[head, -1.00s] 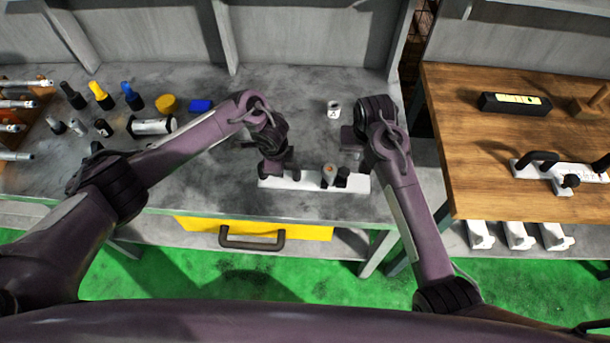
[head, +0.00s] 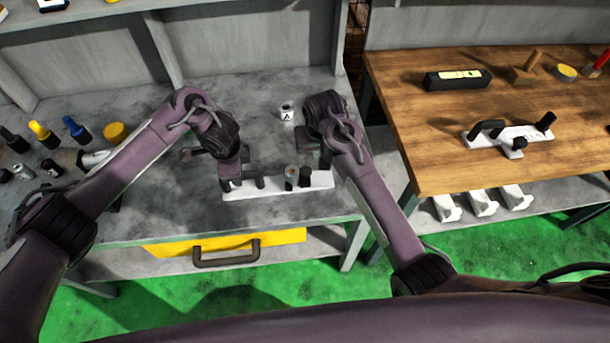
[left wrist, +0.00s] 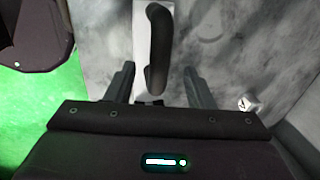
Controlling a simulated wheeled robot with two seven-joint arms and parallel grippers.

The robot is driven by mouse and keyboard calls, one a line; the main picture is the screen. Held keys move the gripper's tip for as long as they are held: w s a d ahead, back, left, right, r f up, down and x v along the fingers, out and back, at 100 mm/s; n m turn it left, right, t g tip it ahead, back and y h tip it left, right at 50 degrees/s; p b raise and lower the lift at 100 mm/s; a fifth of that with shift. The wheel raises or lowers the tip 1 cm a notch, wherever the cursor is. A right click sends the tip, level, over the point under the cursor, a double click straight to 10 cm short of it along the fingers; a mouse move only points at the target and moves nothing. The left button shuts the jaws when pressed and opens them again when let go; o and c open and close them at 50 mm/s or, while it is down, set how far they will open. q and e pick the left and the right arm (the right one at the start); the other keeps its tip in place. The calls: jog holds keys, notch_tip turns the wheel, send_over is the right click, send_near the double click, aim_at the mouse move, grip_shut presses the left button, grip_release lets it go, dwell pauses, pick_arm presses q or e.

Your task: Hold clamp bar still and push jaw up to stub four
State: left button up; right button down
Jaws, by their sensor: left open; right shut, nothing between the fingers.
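The clamp bar (head: 270,188) is a long white bar lying on the grey table, with black upright parts along it. A grey round piece with a brownish top (head: 291,176) stands right of its middle, beside a dark stub (head: 305,178); I cannot tell which part is the jaw. My left gripper (head: 232,180) is over the bar's left end. In the left wrist view its open fingers (left wrist: 158,90) lie either side of the bar's black handle (left wrist: 157,50), not visibly gripping it. My right gripper (head: 309,142) is shut and empty, behind the bar's right half, partly hidden by its arm.
A small white marked piece (head: 287,113) stands behind the bar. Bottles and a yellow round item (head: 115,132) are at the left. A wooden table (head: 440,150) at the right holds another white bar (head: 490,138) and a black box (head: 458,79). Bare tabletop lies around the bar.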

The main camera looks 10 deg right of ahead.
pick_arm(q)
notch_tip(320, 180, up, 7)
jog(key=s, duration=0.1)
jog(key=shift+s, duration=0.25)
jog(key=shift+f, duration=0.1)
dwell(0.6)
